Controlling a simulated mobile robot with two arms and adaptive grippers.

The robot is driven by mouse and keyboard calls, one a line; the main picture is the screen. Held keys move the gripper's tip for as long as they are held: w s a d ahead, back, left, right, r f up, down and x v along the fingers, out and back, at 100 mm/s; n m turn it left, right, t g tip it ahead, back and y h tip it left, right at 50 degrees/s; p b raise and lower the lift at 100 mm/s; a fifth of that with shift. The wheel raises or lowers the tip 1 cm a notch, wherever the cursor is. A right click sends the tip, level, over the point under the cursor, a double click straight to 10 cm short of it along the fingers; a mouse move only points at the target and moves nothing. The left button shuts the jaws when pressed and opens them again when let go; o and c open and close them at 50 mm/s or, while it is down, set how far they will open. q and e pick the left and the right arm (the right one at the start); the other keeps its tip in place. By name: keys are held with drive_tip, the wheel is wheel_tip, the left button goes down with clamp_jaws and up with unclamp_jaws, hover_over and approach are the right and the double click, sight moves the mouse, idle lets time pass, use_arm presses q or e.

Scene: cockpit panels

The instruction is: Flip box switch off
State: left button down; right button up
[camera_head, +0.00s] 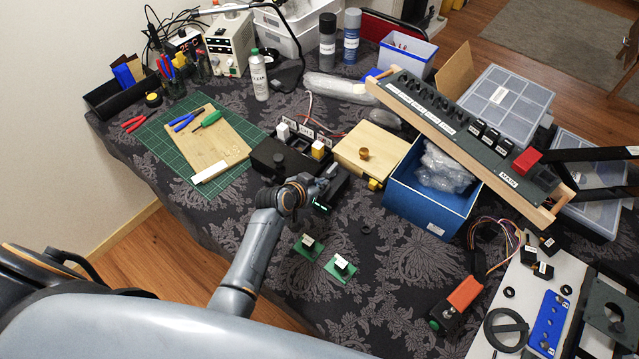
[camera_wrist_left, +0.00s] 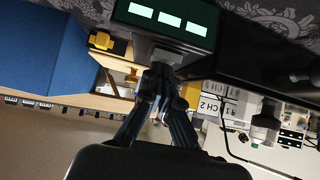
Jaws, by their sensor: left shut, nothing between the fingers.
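A black switch box (camera_head: 283,162) sits on the dark patterned cloth, left of the wooden box. A white block (camera_head: 283,132) and a yellow block (camera_head: 318,150) stand at its far side, near white labels. My left gripper (camera_head: 331,172) is over the right end of the black box, its fingers closed and empty. In the left wrist view, my gripper (camera_wrist_left: 158,78) points at a small dark unit (camera_wrist_left: 170,20) with three pale windows. Whether the fingertips touch it I cannot tell. A "CH 2" label (camera_wrist_left: 215,104) shows beside the fingers. The switch's position is unclear.
A wooden box (camera_head: 371,152) and a blue bin (camera_head: 416,206) with bubble wrap stand right of the gripper. Two small green boards (camera_head: 308,246) lie nearer to me. A long switch panel (camera_head: 462,135) leans across the bin. The cloth at front middle is mostly clear.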

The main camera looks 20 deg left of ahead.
use_arm(q)
drive_tip(key=shift+w, duration=0.1)
drive_tip(key=shift+w+d+r, duration=0.15)
drive_tip(key=shift+w+d, duration=0.05)
drive_tip(key=shift+w, duration=0.45)
drive_tip(key=shift+w+r+p, duration=0.1)
drive_tip(key=shift+r+p, duration=0.4)
drive_tip(key=shift+r, duration=0.1)
wheel_tip(320, 180, up, 4)
drive_tip(key=p, duration=0.3)
drive_tip(key=shift+f, duration=0.2)
drive_tip(key=w+r+b+v, duration=0.1)
drive_tip(key=v, duration=0.8)
drive_tip(key=shift+d+r, duration=0.2)
drive_tip(key=shift+r, duration=0.05)
